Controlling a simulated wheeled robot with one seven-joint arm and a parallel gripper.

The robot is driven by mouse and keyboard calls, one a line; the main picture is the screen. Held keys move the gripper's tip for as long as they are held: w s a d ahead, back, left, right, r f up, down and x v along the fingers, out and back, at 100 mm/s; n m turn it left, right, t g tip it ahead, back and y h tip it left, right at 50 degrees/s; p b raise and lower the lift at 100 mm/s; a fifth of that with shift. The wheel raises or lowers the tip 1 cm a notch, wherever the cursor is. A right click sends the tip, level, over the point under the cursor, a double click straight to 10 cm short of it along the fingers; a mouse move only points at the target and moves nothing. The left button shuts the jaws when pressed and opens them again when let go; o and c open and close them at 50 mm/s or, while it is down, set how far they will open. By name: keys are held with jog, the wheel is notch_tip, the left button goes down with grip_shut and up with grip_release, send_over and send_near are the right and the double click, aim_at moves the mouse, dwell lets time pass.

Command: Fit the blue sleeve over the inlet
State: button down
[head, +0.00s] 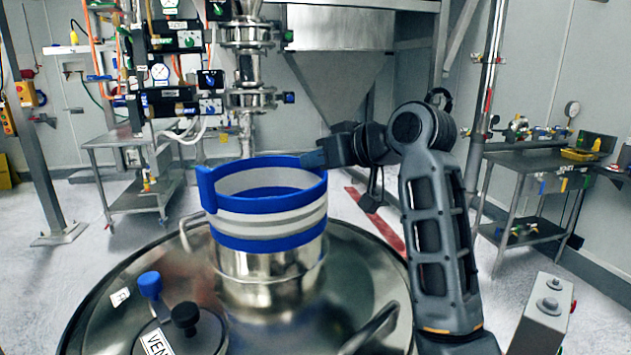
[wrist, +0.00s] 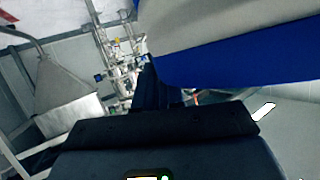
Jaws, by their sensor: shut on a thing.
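The blue sleeve (head: 268,221), a wide ring with blue bands and white-grey cloth between, stands upright at the inlet (head: 270,275). The inlet is a short shiny metal neck on the round vessel lid. The sleeve's lower blue band meets the neck in the picture; its overlap with the hidden inlet rim cannot be told. The sleeve's top is open. My gripper (head: 318,157) is shut on the sleeve's upper blue band at its right side. In the wrist view the sleeve (wrist: 235,55) fills the upper right beside my gripper (wrist: 150,88), and the inlet is not seen.
The metal lid (head: 345,265) bears a curved handle (head: 372,328), another handle at left and a VENT cap (head: 180,335) with blue and black knobs. A grey button box (head: 545,310) stands at right. Steel carts (head: 530,165) and a hopper (head: 340,80) stand farther back.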

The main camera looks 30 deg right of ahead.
aim_at(316, 180)
notch_tip(316, 180, down, 4)
jog(key=shift+f, duration=0.1)
jog(key=c, duration=1.2)
grip_release()
jog(key=shift+c, duration=0.2)
